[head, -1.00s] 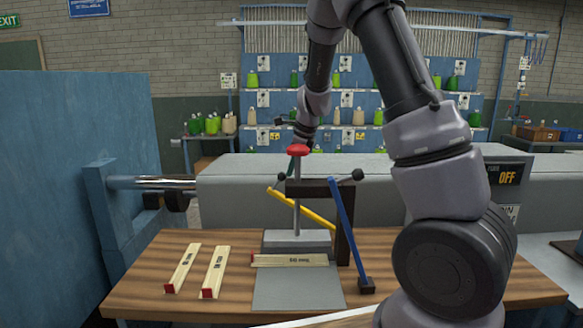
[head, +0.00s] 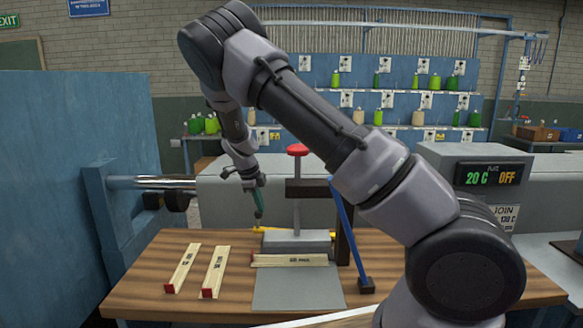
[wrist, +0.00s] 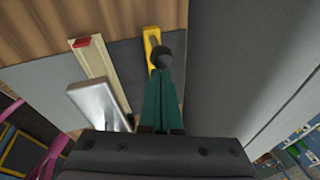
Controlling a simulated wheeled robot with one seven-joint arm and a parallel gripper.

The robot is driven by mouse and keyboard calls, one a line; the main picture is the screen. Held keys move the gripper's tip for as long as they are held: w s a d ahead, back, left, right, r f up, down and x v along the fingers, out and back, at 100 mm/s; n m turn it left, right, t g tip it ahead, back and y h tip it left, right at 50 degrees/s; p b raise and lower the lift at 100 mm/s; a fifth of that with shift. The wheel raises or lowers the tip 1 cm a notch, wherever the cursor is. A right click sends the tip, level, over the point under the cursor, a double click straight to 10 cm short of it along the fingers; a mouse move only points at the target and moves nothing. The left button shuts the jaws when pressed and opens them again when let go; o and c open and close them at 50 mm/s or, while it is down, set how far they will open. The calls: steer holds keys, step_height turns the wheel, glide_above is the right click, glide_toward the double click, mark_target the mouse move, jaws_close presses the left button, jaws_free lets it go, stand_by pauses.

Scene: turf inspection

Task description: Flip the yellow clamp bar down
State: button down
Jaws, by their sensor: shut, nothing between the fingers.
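The yellow clamp bar (head: 268,230) lies low and about level in the head view, partly hidden behind the grey block. In the wrist view the yellow clamp bar (wrist: 151,38) shows beyond its dark ball knob (wrist: 162,57). My gripper (head: 259,213) is shut and empty, pointing down at the bar's left end. Its teal fingers also show in the wrist view (wrist: 162,75), with the tips at the knob; I cannot tell whether they touch it. The press stand has a red knob (head: 297,150) above the grey block (head: 290,241).
Two wooden strips (head: 181,270) (head: 213,270) lie at the left on the wooden table (head: 140,290). A third strip (head: 290,260) lies in front of the grey block. A blue lever (head: 352,240) leans at the right of the press. The blue machine housing (head: 80,180) stands left.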

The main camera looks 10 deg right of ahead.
mark_target(257, 217)
steer(key=f, duration=0.1)
steer(key=a+f, duration=0.1)
steer(key=f, duration=0.1)
steer(key=shift+w+a, duration=0.1)
steer(key=shift+a+f, duration=0.1)
steer(key=shift+f, duration=0.3)
